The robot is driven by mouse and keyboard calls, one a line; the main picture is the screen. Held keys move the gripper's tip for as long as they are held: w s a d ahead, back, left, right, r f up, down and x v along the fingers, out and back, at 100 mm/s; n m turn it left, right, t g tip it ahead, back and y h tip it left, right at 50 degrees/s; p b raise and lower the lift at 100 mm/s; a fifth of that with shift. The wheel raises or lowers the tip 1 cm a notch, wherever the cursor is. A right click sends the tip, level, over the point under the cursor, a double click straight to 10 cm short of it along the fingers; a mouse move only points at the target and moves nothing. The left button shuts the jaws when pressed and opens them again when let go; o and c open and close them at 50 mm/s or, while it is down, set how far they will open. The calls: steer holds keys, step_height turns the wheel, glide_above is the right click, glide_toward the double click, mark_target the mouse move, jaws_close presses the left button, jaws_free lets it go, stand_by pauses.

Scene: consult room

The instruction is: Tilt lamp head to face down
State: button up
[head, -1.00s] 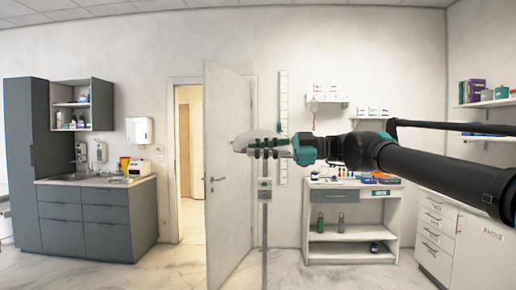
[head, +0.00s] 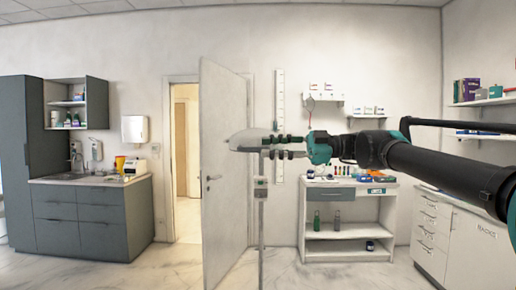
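The lamp head (head: 243,142) is a pale, rounded shade at the top of a thin grey stand (head: 262,230), in front of the open door. It appears domed on top with a fairly level lower edge. A small control box (head: 261,188) sits on the stand. My gripper (head: 270,147) reaches in from the right at lamp-head height. Its two dark fingers are apart, one above the other, with a gap between them. The fingertips overlap the right edge of the lamp head in the picture; I cannot tell whether they touch it.
An open door (head: 225,200) stands behind the lamp. A white shelf unit (head: 350,225) with bottles and boxes is at the back right. White drawers (head: 432,240) line the right wall. A grey sink cabinet (head: 85,220) is at left. The floor between is clear.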

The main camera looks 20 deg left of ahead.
steer(key=v, duration=0.7)
steer(key=s+d+f+m+t+h, duration=0.1)
steer(key=d+f+m+t+h, duration=0.3)
steer(key=f, duration=0.8)
steer(key=d+f+m+g+h, duration=0.1)
steer(key=d+f+m, duration=0.1)
steer(key=f+m, duration=0.65)
steer(key=s+d+f+m+t+h, duration=0.1)
steer(key=d+f+m+t+h, duration=0.15)
steer(key=f, duration=1.15)
steer(key=s+d+f+m+t+h, duration=0.1)
steer(key=s+d+f+m+h, duration=0.2)
steer(key=d+f, duration=0.3)
steer(key=s+d+f+m+t+h, duration=0.1)
steer(key=s+d+f+m+h, duration=0.2)
steer(key=d+f+m, duration=0.3)
steer(key=s+d+f+m+t+h, duration=0.1)
steer(key=s+d+f+m+h, duration=0.2)
steer(key=d+f, duration=0.5)
step_height(320, 180, down, 4)
steer(key=shift+s+d+r+m+h, duration=0.15)
steer(key=shift+s+m+h, duration=0.3)
steer(key=shift+m, duration=0.55)
steer(key=shift+w, duration=0.1)
